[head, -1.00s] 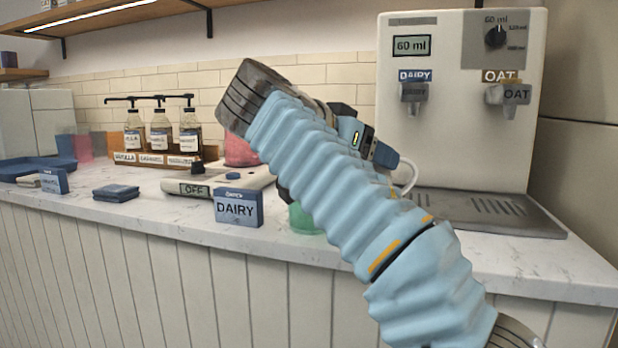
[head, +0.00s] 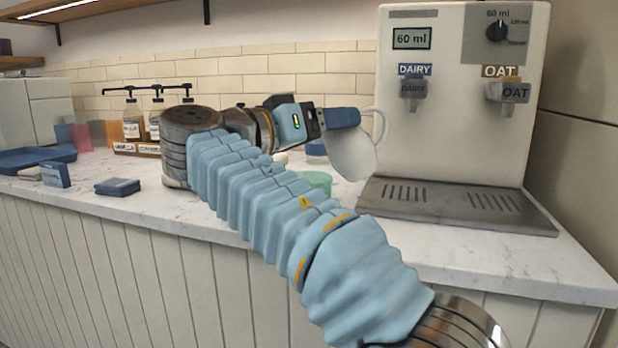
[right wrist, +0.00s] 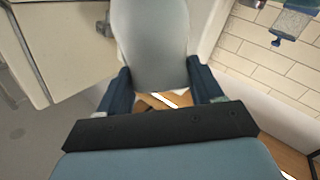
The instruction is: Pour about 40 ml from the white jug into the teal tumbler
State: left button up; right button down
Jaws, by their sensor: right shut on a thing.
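The white jug (head: 352,155) is held by my right gripper (head: 352,118) above the counter, to the left of the drink machine. The jug is tilted, its body hanging down to the left and its handle loop at the upper right. In the right wrist view the jug (right wrist: 150,45) sits between the two dark blue fingers (right wrist: 155,92). The teal tumbler (head: 316,182) stands on the counter below and left of the jug, partly hidden by my right arm. Whether liquid is flowing cannot be seen. My left gripper is not in view.
The drink machine (head: 455,90) with its metal drip tray (head: 455,207) stands at the right. Syrup bottles (head: 133,122), a blue tray (head: 35,160) and a folded dark cloth (head: 118,187) are at the left. The front counter strip is clear.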

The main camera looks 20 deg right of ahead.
jog(key=shift+w+a+r+n+h, duration=0.2)
jog(key=shift+a+r+n+h, duration=0.05)
jog(key=shift+a+n+h, duration=0.3)
jog(key=shift+w+a+r+n+t+h, duration=0.1)
jog(key=shift+a+n+t+h, duration=0.3)
jog(key=shift+n+t, duration=0.2)
jog(key=shift+f+h+b, duration=0.25)
jog(key=shift+f+b, duration=0.15)
jog(key=shift+b, duration=0.1)
jog(key=shift+f+n+t+h+b, duration=0.15)
jog(key=shift+n+t+h+b, duration=0.2)
jog(key=shift+n, duration=0.2)
jog(key=shift+a, duration=0.1)
jog(key=shift+r+n+t, duration=0.25)
jog(key=shift+n, duration=0.15)
jog(key=shift+r+h+p, duration=0.2)
jog(key=shift+h+p, duration=0.05)
jog(key=shift+p, duration=0.1)
